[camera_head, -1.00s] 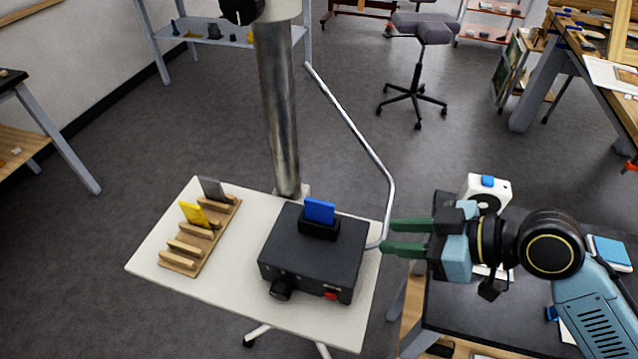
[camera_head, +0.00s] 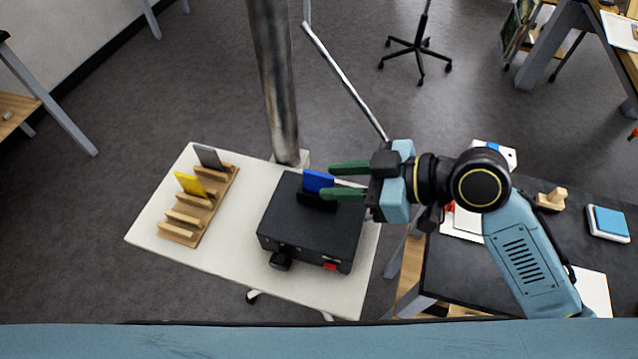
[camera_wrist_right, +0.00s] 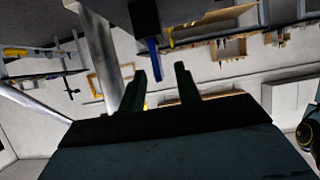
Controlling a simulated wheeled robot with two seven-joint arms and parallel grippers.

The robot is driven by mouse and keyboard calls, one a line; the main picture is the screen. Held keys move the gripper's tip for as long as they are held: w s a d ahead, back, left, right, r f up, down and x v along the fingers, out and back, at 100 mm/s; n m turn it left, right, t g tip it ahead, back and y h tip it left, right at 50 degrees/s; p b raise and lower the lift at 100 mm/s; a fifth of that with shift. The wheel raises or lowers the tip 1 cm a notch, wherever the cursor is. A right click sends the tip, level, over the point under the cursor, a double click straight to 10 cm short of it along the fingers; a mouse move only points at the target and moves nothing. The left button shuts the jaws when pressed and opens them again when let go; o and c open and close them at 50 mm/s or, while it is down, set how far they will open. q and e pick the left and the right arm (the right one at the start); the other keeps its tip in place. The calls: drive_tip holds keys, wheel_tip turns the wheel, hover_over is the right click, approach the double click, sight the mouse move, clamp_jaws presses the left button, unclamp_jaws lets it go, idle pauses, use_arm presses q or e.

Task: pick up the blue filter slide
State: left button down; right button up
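The blue filter slide (camera_head: 317,181) stands upright in a slot holder (camera_head: 315,201) on top of a black box (camera_head: 308,229). It also shows in the right wrist view (camera_wrist_right: 153,60), just beyond the fingertips. My right gripper (camera_head: 329,181) comes in from the right with its green fingers apart. Its fingertips are at the slide's right side in the head view, and the nearer finger overlaps the slide's lower edge. I cannot tell whether they touch. The fingers (camera_wrist_right: 160,72) are apart in the wrist view, with nothing held between them. My left gripper is not in view.
The box stands on a white table (camera_head: 240,255). A wooden rack (camera_head: 196,217) at its left holds a yellow slide (camera_head: 189,184) and a grey slide (camera_head: 208,157). A metal post (camera_head: 273,85) rises behind the box. A dark bench (camera_head: 470,283) stands at right.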

sight(319, 181)
drive_tip(key=x, duration=0.4)
drive_tip(key=shift+w+f, duration=0.15)
drive_tip(key=shift+f, duration=0.1)
clamp_jaws()
